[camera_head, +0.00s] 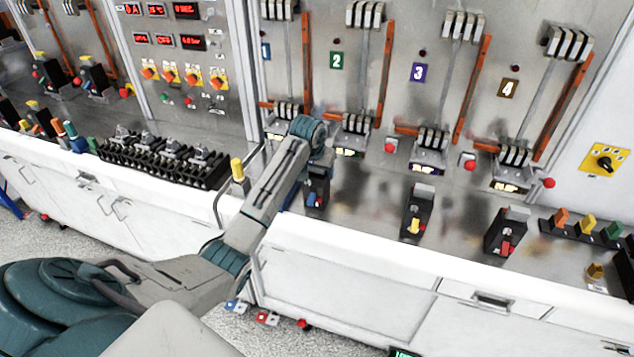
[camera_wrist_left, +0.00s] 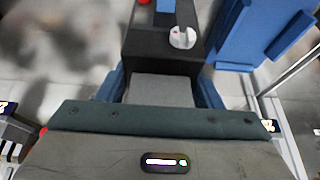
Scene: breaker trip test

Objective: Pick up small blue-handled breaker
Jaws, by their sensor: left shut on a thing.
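The small blue-handled breaker (camera_head: 316,190) is a dark block with a blue handle low on its front, at the end of my left arm in the head view. My arm hides its upper part. In the left wrist view the breaker (camera_wrist_left: 150,45) shows a black body, a grey block near the gripper, a round white knob and a bit of blue at the top edge. My left gripper (camera_wrist_left: 160,90) is shut on it, with blue fingers on both sides of the grey block. I cannot tell whether the breaker touches the counter. My right gripper is not in view.
A yellow-handled breaker (camera_head: 414,212) and a red-handled one (camera_head: 505,232) stand further right on the counter. A black terminal rack (camera_head: 165,160) lies left, beside a metal rail with a yellow knob (camera_head: 237,169). Numbered switch panels rise behind. A blue bracket-like part (camera_wrist_left: 250,35) is close right of the breaker.

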